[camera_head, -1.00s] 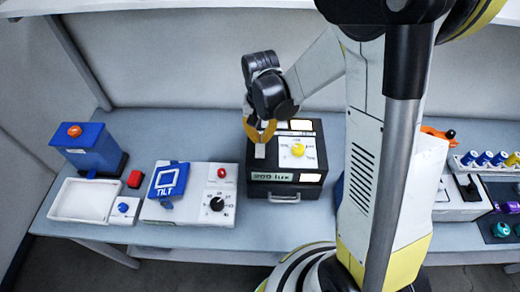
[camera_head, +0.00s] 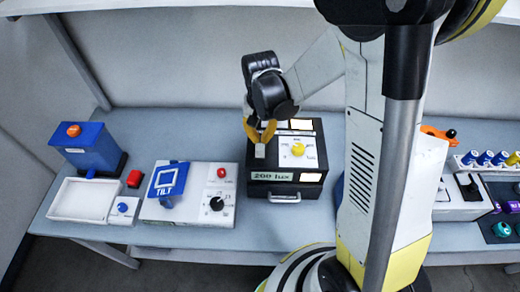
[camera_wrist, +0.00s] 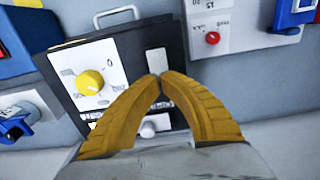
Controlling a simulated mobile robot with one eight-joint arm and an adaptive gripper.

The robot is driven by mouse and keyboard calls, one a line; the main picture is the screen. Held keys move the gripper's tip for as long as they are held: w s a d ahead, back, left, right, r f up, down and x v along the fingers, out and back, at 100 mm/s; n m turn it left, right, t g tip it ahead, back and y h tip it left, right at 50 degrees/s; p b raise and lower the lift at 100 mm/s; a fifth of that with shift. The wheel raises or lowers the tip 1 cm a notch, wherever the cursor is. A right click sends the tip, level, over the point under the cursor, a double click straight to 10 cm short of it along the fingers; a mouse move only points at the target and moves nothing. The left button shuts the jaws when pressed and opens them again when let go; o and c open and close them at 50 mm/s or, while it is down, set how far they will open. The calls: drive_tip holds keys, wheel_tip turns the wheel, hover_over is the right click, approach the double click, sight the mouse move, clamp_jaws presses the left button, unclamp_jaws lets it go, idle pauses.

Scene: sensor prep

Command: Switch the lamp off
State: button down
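The lamp box (camera_head: 284,196) is a dark case with a "200 lux" display (camera_head: 271,176), a yellow knob (camera_head: 298,149) on a white dial and bright windows at the front right (camera_head: 310,177) and back. My gripper (camera_head: 262,138) is over the box's left part, left of the yellow knob. In the wrist view my gripper (camera_wrist: 159,77) has its fingertips together with nothing visible between them. A pale rectangular piece (camera_wrist: 157,60) lies just beyond the tips; contact cannot be told. A small white round part (camera_wrist: 148,129) shows between the fingers. The yellow knob (camera_wrist: 90,82) is clear of them.
A white box with a tilted blue "TILT" plate (camera_head: 168,183), red button and black knob stands left of the lamp. Farther left are a white tray (camera_head: 84,199) and blue dispenser (camera_head: 92,148). My arm blocks the view just right of the lamp.

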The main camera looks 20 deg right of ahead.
sight(260, 146)
drive_tip(key=shift+f+b, duration=1.45)
drive_tip(key=shift+f, duration=0.15)
idle(0.5)
drive_tip(key=shift+r, duration=0.1)
drive_tip(key=shift+r+p, duration=2.4)
drive_tip(key=shift+r, duration=1.1)
drive_tip(key=shift+f, duration=0.1)
